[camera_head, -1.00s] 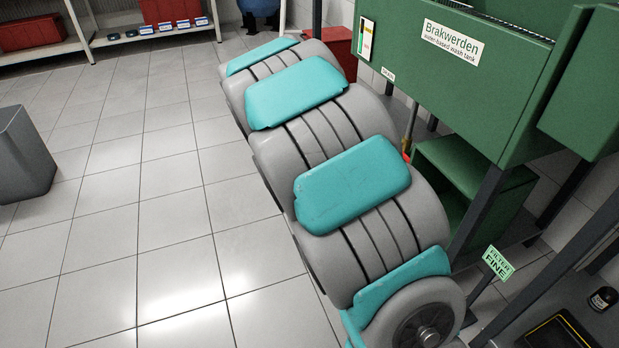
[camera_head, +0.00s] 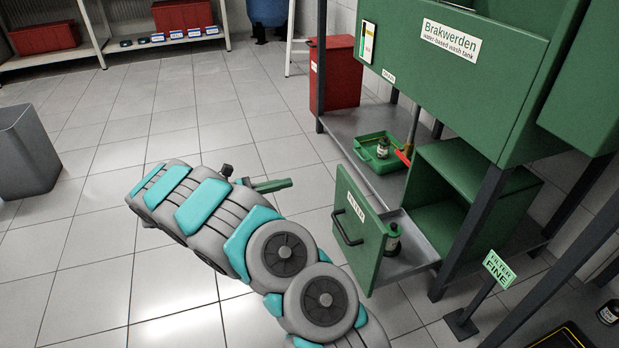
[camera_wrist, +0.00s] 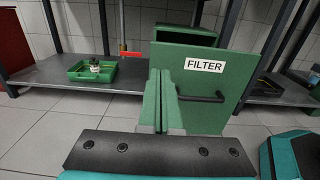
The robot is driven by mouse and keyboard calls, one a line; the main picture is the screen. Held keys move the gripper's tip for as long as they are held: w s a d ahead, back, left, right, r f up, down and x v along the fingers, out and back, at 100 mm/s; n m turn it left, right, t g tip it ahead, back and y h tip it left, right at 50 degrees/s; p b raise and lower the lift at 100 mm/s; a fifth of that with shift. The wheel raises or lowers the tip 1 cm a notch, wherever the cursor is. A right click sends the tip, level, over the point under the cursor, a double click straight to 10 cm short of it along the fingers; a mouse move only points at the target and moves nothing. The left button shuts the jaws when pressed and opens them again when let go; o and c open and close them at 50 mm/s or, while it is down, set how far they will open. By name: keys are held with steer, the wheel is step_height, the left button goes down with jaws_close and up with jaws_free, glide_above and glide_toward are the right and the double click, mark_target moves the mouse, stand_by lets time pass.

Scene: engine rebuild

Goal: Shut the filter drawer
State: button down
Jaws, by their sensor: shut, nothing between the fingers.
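The green filter drawer (camera_head: 358,237) stands pulled out from the green cabinet under the wash tank. Its front has a FILTER label and a dark bar handle (camera_head: 346,228). A dark bottle (camera_head: 392,240) stands inside the drawer's grey tray (camera_head: 412,250). In the wrist view the drawer front (camera_wrist: 205,112) faces me, with its handle (camera_wrist: 205,97) right of my fingers. My gripper (camera_head: 290,183) is shut and empty, to the left of the drawer front and apart from it in the head view. Its green fingers (camera_wrist: 160,75) overlap the front's left part in the wrist view.
A green tray (camera_head: 375,160) with a bottle sits on the grey shelf behind the drawer. A FILTER FINE sign (camera_head: 498,269) stands on the floor at right. Clear tiled floor lies left of the drawer.

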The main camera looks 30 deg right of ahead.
mark_target(340, 172)
steer(key=b+x, duration=0.1)
steer(key=x, duration=1.3)
steer(key=shift+s+a+b, duration=0.1)
steer(key=shift+b, duration=0.25)
steer(key=p+x, duration=0.2)
steer(key=x, duration=2.3)
steer(key=shift+s+d, duration=0.2)
steer(key=shift+d, duration=0.15)
